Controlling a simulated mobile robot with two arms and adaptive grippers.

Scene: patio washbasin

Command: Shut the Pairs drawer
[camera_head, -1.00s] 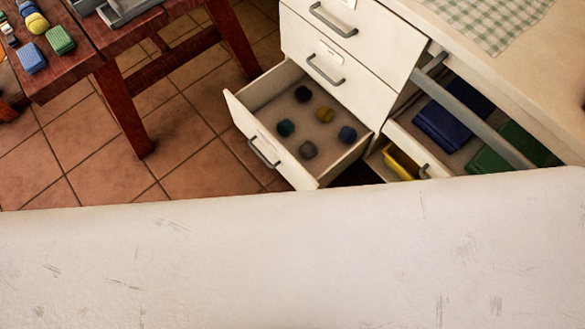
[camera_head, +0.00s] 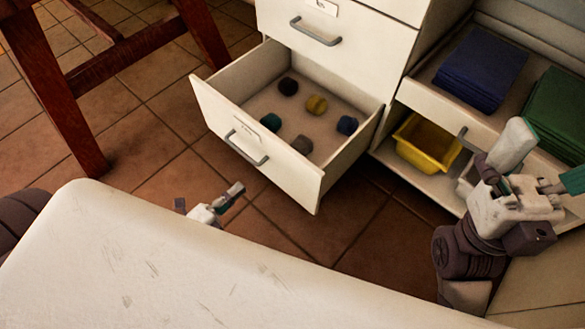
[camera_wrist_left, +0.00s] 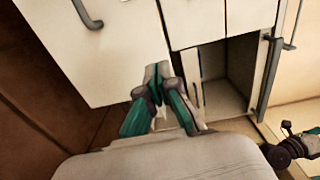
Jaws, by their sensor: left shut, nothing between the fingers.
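The lowest drawer (camera_head: 291,183) of the white cabinet stands pulled out, with its label too small to read. Several small dark and yellow lumps lie inside on its floor (camera_head: 262,105). Its front bears a grey handle (camera_head: 246,148). My left gripper (camera_head: 236,189) is shut and empty, low in front of the drawer front and apart from the handle. In the left wrist view its fingers (camera_wrist_left: 158,72) meet before a pale front panel with a handle (camera_wrist_left: 86,14). My right gripper (camera_head: 540,165) has its fingers spread, at the right by the open shelves.
A closed drawer (camera_head: 345,62) sits above the open one. Right of it, shelves hold a yellow bin (camera_head: 428,145), blue cloths (camera_head: 482,68) and green cloths (camera_head: 560,112). A wooden table leg (camera_head: 55,95) stands at left. Tiled floor before the drawer is clear.

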